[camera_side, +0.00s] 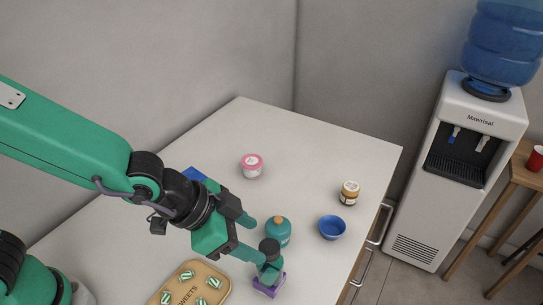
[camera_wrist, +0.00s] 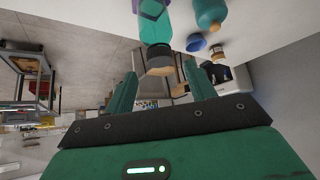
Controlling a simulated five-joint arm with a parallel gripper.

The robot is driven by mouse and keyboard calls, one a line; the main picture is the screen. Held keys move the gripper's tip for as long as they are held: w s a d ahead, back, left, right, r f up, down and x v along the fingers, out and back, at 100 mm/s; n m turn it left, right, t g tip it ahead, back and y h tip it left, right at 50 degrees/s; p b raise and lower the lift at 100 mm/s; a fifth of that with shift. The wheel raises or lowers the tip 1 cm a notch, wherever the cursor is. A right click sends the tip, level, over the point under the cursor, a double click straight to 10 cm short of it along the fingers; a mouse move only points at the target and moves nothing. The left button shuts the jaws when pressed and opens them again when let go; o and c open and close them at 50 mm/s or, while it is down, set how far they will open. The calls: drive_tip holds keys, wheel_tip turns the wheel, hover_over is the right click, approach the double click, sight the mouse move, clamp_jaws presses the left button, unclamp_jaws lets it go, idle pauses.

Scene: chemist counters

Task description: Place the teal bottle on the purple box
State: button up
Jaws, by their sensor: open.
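The teal bottle (camera_side: 269,272) with a dark cap appears to stand upright on the small purple box (camera_side: 268,290) in the side view. In the wrist view, the bottle (camera_wrist: 155,27) shows a see-through teal body and a dark and tan cap. A bit of purple (camera_wrist: 135,5) shows at the top edge beside it. My gripper (camera_side: 257,238) is open, with one finger close to the bottle's left side. In the wrist view its fingertips (camera_wrist: 160,75) are spread to either side of the cap. I cannot tell whether a finger touches the bottle.
A round teal bottle (camera_side: 278,233) with a tan top stands just behind. A blue bowl (camera_side: 332,228), a brown jar (camera_side: 349,193) and a pink-lidded tub (camera_side: 251,165) are on the white counter (camera_side: 310,155). A sweets tray (camera_side: 186,288) lies front left. A blue object (camera_side: 194,174) is partly hidden.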

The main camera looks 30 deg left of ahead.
drive_tip(key=shift+v, duration=1.25)
drive_tip(key=w+a+r+n+y, duration=0.2)
drive_tip(key=a+r+n+y, duration=0.15)
drive_tip(key=a, duration=1.15)
drive_tip(key=s+a+r+n+y, duration=0.1)
drive_tip(key=s+a+n, duration=0.1)
drive_tip(key=a, duration=0.4)
drive_tip(key=s+a+r+n+y, duration=0.1)
drive_tip(key=s+a+r+n, duration=0.1)
drive_tip(key=s+a, duration=0.3)
drive_tip(key=shift+a+r+n, duration=0.3)
drive_tip(key=shift+a+n, duration=0.55)
